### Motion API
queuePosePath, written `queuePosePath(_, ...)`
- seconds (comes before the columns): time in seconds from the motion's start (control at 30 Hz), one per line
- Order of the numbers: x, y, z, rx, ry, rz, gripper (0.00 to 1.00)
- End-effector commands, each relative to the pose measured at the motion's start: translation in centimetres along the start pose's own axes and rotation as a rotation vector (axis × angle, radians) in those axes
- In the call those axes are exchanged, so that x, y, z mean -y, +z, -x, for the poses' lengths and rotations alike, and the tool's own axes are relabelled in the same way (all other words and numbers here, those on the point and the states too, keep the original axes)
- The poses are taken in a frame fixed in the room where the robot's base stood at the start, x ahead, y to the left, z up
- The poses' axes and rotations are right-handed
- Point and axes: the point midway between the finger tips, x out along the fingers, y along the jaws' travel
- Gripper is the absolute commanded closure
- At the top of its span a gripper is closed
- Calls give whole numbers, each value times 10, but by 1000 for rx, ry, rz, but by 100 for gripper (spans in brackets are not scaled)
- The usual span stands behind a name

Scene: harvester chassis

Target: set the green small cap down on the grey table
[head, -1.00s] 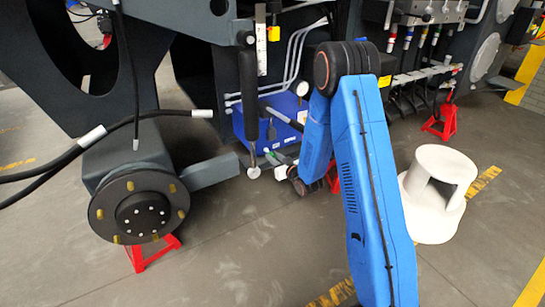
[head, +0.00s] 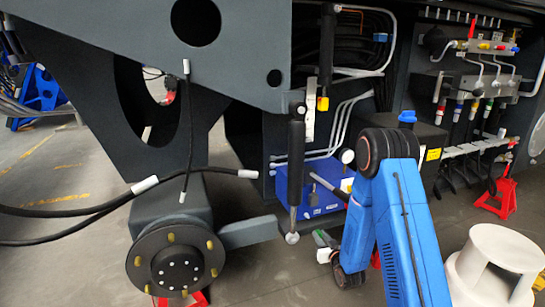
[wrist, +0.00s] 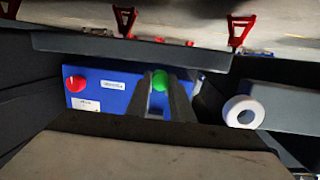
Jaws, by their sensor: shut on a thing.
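The green small cap (wrist: 159,80) shows in the wrist view between the tips of my gripper (wrist: 161,84), which is shut on it. Behind the cap is a blue box with a red knob. In the head view my gripper (head: 325,243) is low at the end of my blue arm, in front of the chassis and below the blue box. It is small there, and the cap cannot be made out with certainty. I cannot make out a grey table in either view.
The blue box (head: 310,192) sits under the chassis. A hub (head: 175,262) is at lower left, with black hoses above it. A red jack stand (head: 500,190) is at right. Floor is open at far left.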

Motion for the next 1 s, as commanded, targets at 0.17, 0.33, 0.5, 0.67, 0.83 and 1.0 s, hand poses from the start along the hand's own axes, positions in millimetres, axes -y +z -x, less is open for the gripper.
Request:
queuePosePath(0.17, -17, 41, 17, 5, 102, -11, 100)
queuePosePath(0.33, -29, 62, 29, 3, 168, -7, 100)
queuePosePath(0.5, -33, 69, 35, 2, 192, -3, 100)
queuePosePath(0.67, -33, 69, 35, 2, 194, -2, 100)
queuePosePath(0.83, -33, 68, 35, 2, 193, -2, 100)
queuePosePath(1.0, -33, 68, 35, 2, 193, -2, 100)
